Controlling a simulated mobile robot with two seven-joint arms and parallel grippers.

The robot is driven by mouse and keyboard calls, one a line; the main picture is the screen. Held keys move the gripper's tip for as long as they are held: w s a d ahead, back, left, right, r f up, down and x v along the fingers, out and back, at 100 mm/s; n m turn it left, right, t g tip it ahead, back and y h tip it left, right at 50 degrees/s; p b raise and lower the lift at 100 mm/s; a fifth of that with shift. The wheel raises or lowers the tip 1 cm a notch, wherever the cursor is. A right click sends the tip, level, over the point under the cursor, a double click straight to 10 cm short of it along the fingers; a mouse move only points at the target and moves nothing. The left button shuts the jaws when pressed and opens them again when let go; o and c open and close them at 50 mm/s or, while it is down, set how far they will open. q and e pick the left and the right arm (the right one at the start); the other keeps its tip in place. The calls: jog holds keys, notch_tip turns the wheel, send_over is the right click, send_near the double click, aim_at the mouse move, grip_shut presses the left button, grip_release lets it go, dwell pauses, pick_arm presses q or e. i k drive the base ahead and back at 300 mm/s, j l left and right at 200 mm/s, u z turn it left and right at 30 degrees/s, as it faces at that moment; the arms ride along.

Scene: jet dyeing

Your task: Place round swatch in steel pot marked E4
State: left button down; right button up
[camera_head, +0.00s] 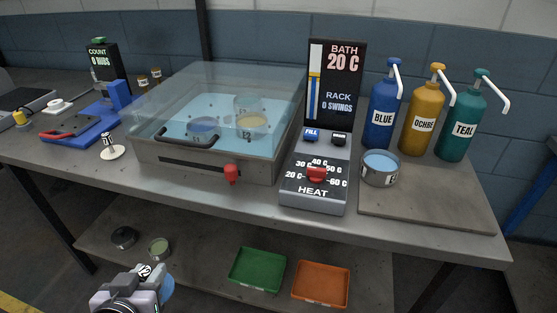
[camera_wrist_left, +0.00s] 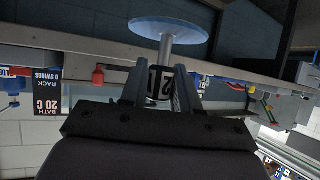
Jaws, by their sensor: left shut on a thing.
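My left gripper (camera_head: 146,274) is low in front of the table, near the lower shelf. It is shut on the stem of a round blue swatch (camera_head: 168,287). In the left wrist view the swatch (camera_wrist_left: 170,29) is a flat disc on a pale stem, and a black and white tag (camera_wrist_left: 160,82) sits between the fingers. A steel pot (camera_head: 380,169) with blue liquid stands on the board at right; its label starts with E, the rest unclear. Another steel pot (camera_head: 250,123), seemingly marked E2, is in the bath. My right gripper is not in view.
The clear-covered bath (camera_head: 215,165) and heat panel (camera_head: 316,190) fill the middle. Blue (camera_head: 382,115), ochre (camera_head: 420,125) and teal (camera_head: 461,130) pump bottles stand behind the board (camera_head: 430,205). Green (camera_head: 257,270) and orange (camera_head: 321,284) trays lie below.

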aim_at(378, 175)
jog(key=l, duration=0.85)
jog(key=k+l+u, duration=0.1)
jog(key=l, duration=0.75)
